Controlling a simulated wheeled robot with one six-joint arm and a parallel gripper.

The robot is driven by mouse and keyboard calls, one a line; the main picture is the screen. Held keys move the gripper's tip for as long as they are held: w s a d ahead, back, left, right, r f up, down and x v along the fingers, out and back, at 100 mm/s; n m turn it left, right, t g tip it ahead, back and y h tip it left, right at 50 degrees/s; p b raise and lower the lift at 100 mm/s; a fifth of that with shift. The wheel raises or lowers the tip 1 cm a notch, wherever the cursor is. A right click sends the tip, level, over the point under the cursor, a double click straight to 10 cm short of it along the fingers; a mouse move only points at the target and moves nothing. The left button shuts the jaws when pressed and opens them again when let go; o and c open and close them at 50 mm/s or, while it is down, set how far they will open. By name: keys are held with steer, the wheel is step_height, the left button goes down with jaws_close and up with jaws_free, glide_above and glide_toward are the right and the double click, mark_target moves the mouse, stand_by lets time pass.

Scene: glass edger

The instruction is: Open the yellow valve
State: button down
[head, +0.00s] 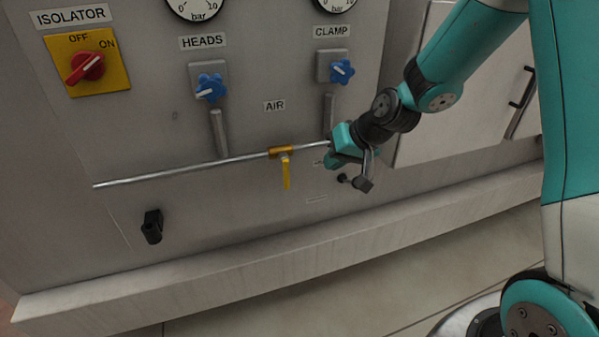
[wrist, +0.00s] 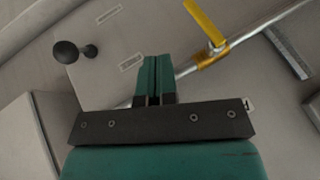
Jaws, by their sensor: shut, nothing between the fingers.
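The yellow valve (head: 286,171) is on the horizontal metal pipe under the AIR label in the head view. Its brass body (head: 281,152) sits on the pipe, and its yellow lever hangs down, crosswise to the pipe. In the wrist view the lever (wrist: 205,22) is at the upper right, rising from the brass body (wrist: 212,56). My gripper is at the pipe's right end in the head view, to the right of the valve and apart from it. In the wrist view its two teal fingers (wrist: 153,80) are together with nothing between them.
The silver pipe (head: 180,173) runs along the panel. Above it are the red isolator switch (head: 85,67) and blue HEADS (head: 211,87) and CLAMP (head: 341,71) knobs. A black knob (wrist: 66,52) sticks out near my gripper. A black fitting (head: 152,226) is at lower left. A ledge (head: 250,250) runs below.

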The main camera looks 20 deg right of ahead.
mark_target(285, 172)
steer(key=w+a+f+p, duration=0.3)
steer(key=a+f, duration=0.2)
steer(key=a, duration=0.1)
steer(key=shift+w+a+p, duration=0.25)
steer(key=shift+w+p, duration=0.1)
steer(key=shift+w, duration=0.05)
steer(key=shift+a+f, duration=0.1)
steer(key=shift+f, duration=0.1)
